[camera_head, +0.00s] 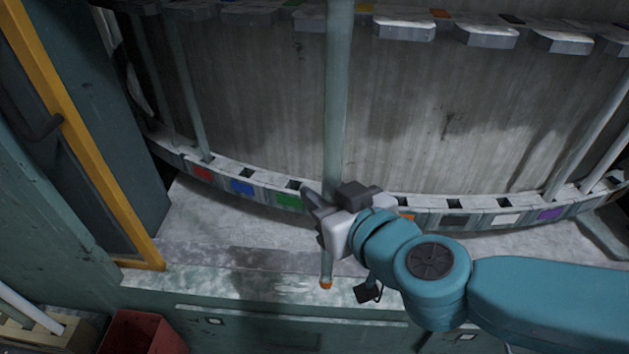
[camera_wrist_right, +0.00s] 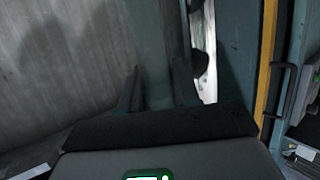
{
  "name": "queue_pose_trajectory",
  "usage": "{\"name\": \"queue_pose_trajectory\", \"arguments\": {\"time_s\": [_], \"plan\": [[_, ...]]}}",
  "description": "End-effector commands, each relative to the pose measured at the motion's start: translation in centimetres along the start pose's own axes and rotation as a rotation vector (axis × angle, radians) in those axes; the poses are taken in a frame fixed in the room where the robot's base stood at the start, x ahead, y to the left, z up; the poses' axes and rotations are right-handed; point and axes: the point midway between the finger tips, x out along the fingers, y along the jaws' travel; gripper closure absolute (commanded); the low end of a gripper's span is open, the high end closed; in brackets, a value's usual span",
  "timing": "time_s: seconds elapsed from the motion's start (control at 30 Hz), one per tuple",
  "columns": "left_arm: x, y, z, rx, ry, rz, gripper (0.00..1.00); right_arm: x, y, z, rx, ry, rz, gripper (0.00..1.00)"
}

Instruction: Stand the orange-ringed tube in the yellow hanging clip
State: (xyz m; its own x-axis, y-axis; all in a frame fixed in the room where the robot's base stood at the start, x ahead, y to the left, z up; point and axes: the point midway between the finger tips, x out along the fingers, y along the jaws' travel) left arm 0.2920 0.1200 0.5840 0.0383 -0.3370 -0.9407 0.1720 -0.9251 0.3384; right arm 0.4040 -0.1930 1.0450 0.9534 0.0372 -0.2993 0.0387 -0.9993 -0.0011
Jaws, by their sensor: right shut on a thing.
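The orange-ringed tube (camera_head: 338,100) is a long pale glass tube standing almost upright in the head view. Its orange ring (camera_head: 326,285) is at the low end, which hangs in front of the lower rail. My right gripper (camera_head: 322,208) is shut on the tube near its lower part; the tube also shows between the fingers in the right wrist view (camera_wrist_right: 153,50). A yellowish mark (camera_head: 365,7) at the top edge, just right of the tube, seems to be the yellow hanging clip's; the tube's upper end is out of view. My left gripper is not in view.
The curved lower rail has red (camera_head: 202,173), blue (camera_head: 242,187), green (camera_head: 290,202), white (camera_head: 506,219) and purple (camera_head: 550,213) marks beside square holes. Other tubes (camera_head: 187,90) stand at left and right. A yellow-edged cabinet door (camera_head: 85,140) is at left.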

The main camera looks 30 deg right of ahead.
Motion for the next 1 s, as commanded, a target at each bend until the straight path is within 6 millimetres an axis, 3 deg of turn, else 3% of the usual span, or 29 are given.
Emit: {"name": "queue_pose_trajectory", "arguments": {"time_s": [0.5,1.0], "plan": [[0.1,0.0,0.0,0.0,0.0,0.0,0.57,-0.9,0.0,0.3,-0.001,-0.002,-0.003,1.0],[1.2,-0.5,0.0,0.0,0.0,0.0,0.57,1.7,2.4,-0.4,0.0,-0.001,0.0,1.0]]}}
